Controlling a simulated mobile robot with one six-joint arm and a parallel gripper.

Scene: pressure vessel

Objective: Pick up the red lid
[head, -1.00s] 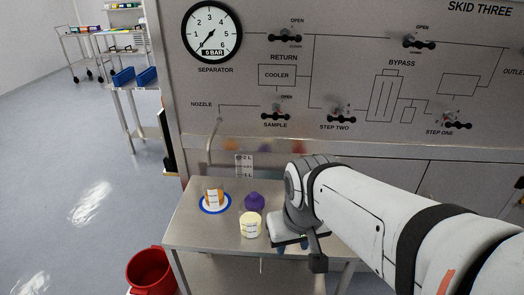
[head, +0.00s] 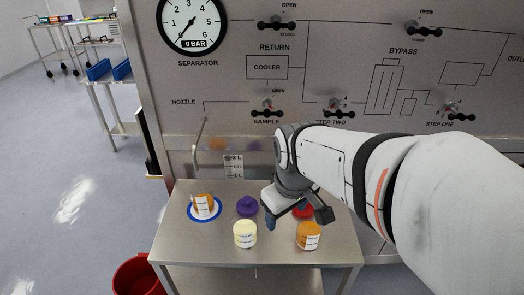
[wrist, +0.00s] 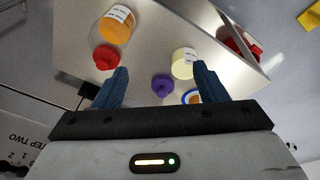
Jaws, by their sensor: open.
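The red lid (head: 303,211) lies on the steel table, partly hidden behind my gripper in the head view. In the wrist view the red lid (wrist: 105,57) is near the tip of the left finger, toward the outer side of it. My gripper (wrist: 160,72) is open and empty, above the table. In the head view my gripper (head: 283,217) is between the purple lid and the red lid. The purple lid (wrist: 162,86) shows between the fingers in the wrist view. An orange jar (head: 309,236) with a white label stands in front of the red lid.
A cream jar (head: 245,234) stands in front of the purple lid (head: 247,206). Another orange jar (head: 202,206) stands on a blue-rimmed white disc (head: 205,218) at the left. The valve panel (head: 300,75) rises behind the table (head: 185,245). A red bin (head: 135,277) is on the floor.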

